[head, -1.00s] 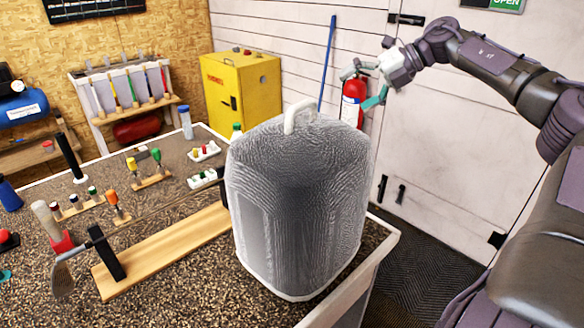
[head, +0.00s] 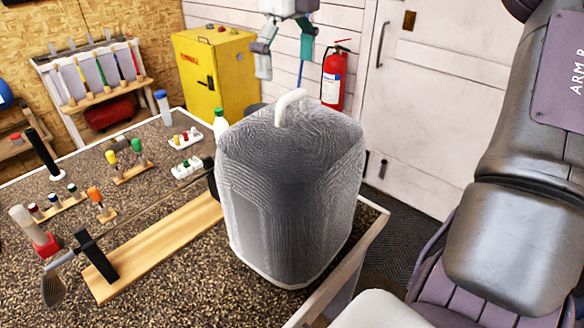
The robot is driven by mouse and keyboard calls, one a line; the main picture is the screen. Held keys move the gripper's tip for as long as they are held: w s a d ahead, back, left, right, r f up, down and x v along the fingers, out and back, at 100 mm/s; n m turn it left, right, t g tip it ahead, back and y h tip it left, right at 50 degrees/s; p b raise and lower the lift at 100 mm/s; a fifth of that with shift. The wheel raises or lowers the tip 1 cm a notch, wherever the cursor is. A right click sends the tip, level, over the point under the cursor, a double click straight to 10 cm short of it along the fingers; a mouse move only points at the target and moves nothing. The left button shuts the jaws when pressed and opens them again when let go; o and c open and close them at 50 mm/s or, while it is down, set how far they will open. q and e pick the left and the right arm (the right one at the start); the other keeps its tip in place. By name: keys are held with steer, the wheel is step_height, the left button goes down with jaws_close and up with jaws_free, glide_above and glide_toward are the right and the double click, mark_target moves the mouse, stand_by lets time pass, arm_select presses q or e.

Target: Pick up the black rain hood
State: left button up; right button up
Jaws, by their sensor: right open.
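The rain hood (head: 290,195) stands upright on the speckled bench top near its right edge. It looks dark grey with fine pale stripes, has a light rim at its foot and a white loop handle (head: 290,103) on top. My right gripper (head: 285,55) is open and empty at the top of the head view, its fingers pointing down. In the picture it is just above the handle, with a gap between them; how far off in depth I cannot tell. My left gripper is not in view.
A golf club (head: 53,287) rests on a wooden stand (head: 160,245) left of the hood. Small racks of bottles and tools (head: 130,172) stand on the bench (head: 190,290). A yellow cabinet (head: 217,75) and a red fire extinguisher (head: 334,78) are behind.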

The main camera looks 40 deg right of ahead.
mark_target(292, 92)
steer(key=shift+f, duration=0.55)
steer(key=f, duration=0.1)
steer(key=f+p, duration=0.1)
steer(key=f, duration=0.2)
steer(key=shift+s+d+f+p, duration=0.2)
steer(key=shift+s+d+p, duration=0.1)
steer(key=shift+s, duration=0.1)
steer(key=shift+f, duration=0.35)
steer(key=shift+a+r, duration=0.1)
steer(key=c, duration=1.7)
